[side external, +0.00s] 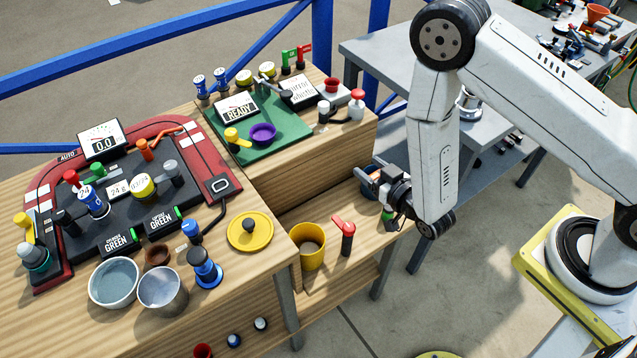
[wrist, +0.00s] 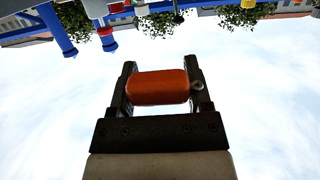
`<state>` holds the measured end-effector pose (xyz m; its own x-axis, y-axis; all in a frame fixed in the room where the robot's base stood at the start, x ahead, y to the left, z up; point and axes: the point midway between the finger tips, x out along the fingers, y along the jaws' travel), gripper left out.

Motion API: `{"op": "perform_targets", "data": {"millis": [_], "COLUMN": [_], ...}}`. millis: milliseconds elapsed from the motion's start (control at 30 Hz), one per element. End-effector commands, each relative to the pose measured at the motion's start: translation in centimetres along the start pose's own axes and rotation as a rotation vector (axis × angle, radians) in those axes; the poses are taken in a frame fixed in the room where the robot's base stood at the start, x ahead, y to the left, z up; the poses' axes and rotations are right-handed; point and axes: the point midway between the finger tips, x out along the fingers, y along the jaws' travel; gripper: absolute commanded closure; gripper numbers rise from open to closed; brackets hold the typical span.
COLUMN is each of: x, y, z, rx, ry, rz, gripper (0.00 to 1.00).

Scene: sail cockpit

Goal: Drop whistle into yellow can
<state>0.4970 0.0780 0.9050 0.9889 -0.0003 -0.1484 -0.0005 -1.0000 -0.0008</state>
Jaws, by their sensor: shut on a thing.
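The whistle (wrist: 157,87) is an orange-red rounded body with a small metal ring at its right end. In the wrist view it sits crosswise between the two dark fingers of my gripper (wrist: 160,66), which is shut on it. In the side view my gripper (side external: 364,178) points left over the right end of the lower wooden bench; the whistle cannot be made out there. The yellow can (side external: 311,260) stands upright and open-topped on that bench, to the left of and nearer the camera than my gripper, clearly apart from it.
A red-topped dark lever (side external: 346,238) stands right beside the can. A yellow lid (side external: 250,232) lies on the higher table to its left. A green-and-dark item (side external: 389,216) is close below my gripper. A green mat (side external: 285,125) with several items lies behind.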

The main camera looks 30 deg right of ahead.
Motion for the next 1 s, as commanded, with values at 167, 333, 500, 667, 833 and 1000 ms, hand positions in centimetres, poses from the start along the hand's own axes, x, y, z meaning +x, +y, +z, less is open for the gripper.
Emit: {"op": "perform_targets", "data": {"millis": [167,333,500,667,833,1000], "x": [-0.2,0.3,1.4,2.4,3.0,3.1], "y": [0.0,-1.4,-3.7,-6.8,-10.3,-13.3], "z": [-1.7,-2.2,-2.3,-2.4,-2.6,-2.7], "rx": [0.000,-0.010,-0.021,-0.024,-0.017,-0.004], "ry": [0.001,0.005,0.011,0.015,0.011,0.004], "rz": [0.000,-0.003,0.000,0.000,0.000,-0.002], "gripper": [0.92,0.92,0.92,0.92,0.92,0.92]}}
